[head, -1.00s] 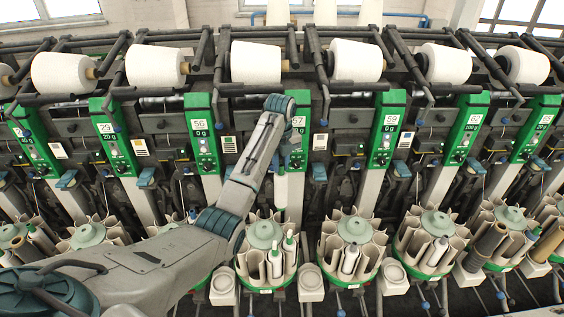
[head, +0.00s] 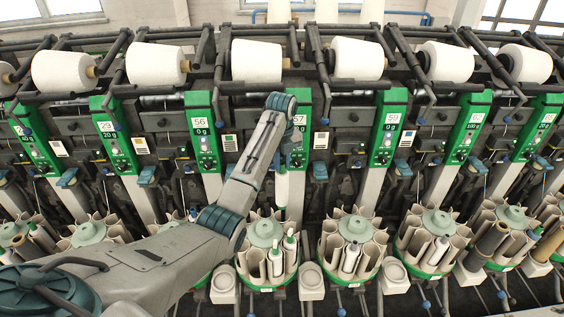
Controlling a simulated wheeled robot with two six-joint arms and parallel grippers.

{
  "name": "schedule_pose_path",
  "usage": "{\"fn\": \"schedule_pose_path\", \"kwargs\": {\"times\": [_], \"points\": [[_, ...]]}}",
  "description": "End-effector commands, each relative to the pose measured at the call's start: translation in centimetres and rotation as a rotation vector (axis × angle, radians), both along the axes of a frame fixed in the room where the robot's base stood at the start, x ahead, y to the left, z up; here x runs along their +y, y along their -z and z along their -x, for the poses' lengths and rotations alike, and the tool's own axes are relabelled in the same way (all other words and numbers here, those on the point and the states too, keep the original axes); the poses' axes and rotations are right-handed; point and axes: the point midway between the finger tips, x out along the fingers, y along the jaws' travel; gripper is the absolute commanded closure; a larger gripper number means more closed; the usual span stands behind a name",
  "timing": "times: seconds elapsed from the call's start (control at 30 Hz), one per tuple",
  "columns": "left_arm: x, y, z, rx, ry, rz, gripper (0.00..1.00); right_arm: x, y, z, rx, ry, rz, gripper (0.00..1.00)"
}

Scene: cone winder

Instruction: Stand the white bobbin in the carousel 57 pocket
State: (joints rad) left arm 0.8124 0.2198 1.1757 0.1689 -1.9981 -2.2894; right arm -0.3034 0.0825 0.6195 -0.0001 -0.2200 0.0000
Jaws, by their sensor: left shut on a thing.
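My left gripper (head: 298,160) hangs in front of the 57 panel (head: 298,130), its fingers pointing down. It is shut on a white bobbin (head: 282,188), which hangs upright below it; the grip itself is small and partly hidden. The carousel below the 57 panel (head: 264,234) has a round grey-green hub and cream pocket walls. The held bobbin is above this carousel's back right part and apart from it. Bobbins with green tips (head: 275,264) stand in its front and right pockets. My right gripper is not in view.
The neighbouring carousel (head: 354,230) to the right holds a white bobbin (head: 350,260) at its front. Small white cups (head: 311,278) stand between the carousels. White yarn cones (head: 256,61) and dark bars run across the top. My left arm covers the area below panel 56.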

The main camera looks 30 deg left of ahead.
Motion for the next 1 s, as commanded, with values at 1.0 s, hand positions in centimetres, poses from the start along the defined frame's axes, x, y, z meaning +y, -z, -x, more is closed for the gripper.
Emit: {"fn": "schedule_pose_path", "kwargs": {"times": [1.0], "points": [[0.0,4.5,0.0,0.0,0.0,0.0,1.0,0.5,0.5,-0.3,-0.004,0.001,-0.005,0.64]]}}
